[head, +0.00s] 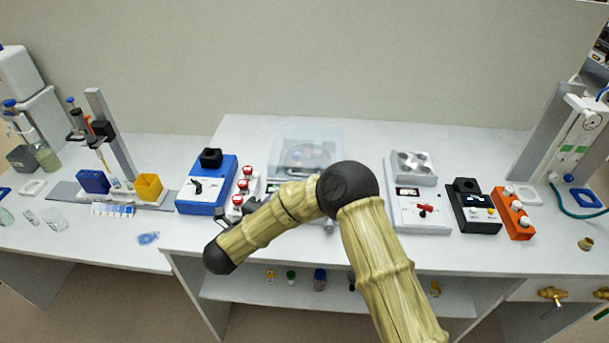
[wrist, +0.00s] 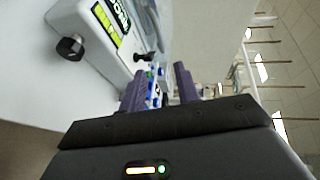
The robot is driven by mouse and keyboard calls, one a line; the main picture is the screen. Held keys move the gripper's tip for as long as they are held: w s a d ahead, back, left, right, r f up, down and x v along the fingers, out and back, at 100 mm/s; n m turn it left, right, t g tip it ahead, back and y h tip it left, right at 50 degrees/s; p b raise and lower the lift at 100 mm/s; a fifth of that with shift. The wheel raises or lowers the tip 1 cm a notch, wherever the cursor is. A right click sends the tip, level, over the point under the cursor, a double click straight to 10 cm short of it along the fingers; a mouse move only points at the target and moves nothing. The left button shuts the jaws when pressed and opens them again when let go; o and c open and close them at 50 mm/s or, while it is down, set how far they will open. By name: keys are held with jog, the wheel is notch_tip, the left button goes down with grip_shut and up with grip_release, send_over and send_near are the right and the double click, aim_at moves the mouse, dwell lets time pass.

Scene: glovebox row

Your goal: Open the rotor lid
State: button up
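The device with a clear, see-through lid (head: 308,142) stands at the middle back of the bench, partly behind my arm. A round grey rotor shows through the lid. How far the lid is raised, I cannot tell. My gripper (wrist: 160,88) shows in the wrist view with its two purple fingers apart. Blue and white details show between the fingers, and no held thing is clear there. A white device body (wrist: 92,35) with green and yellow labels and a black knob is beyond the fingers at upper left.
A blue device (head: 207,185) and red-and-white knobs (head: 241,191) stand left of the lidded device. A white device with a red switch (head: 421,208), a black box (head: 473,207) and an orange block (head: 513,213) stand to the right. Small bottles sit on the lower shelf (head: 385,293).

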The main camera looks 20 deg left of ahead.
aim_at(304, 175)
jog(key=p+x, duration=0.4)
jog(key=x, duration=1.3)
jog(key=shift+d+p, duration=0.1)
jog(key=shift+p, duration=0.25)
jog(key=shift+c, duration=0.2)
grip_shut()
